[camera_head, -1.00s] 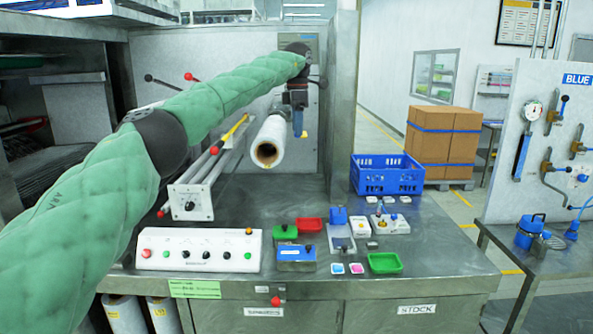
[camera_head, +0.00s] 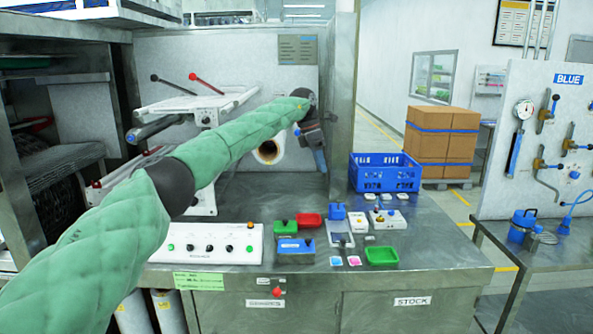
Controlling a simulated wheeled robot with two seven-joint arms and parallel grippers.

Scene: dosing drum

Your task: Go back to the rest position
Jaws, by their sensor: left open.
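My left arm, in a green quilted sleeve, comes in from the left. Its gripper (camera_head: 321,164) hangs at the arm's far end, above the back of the steel bench (camera_head: 450,253) and clear of the objects on it. It is open, and nothing shows in it. Just left of it is the end of a white film roll (camera_head: 270,151), partly hidden behind my arm. My right gripper is out of view.
A white control box (camera_head: 214,243) stands at the bench front. Small red, green and blue trays and switches (camera_head: 296,246) lie right of it. A blue crate (camera_head: 385,172) stands behind. A lever frame (camera_head: 200,104) rises behind my arm. Bare bench lies front right.

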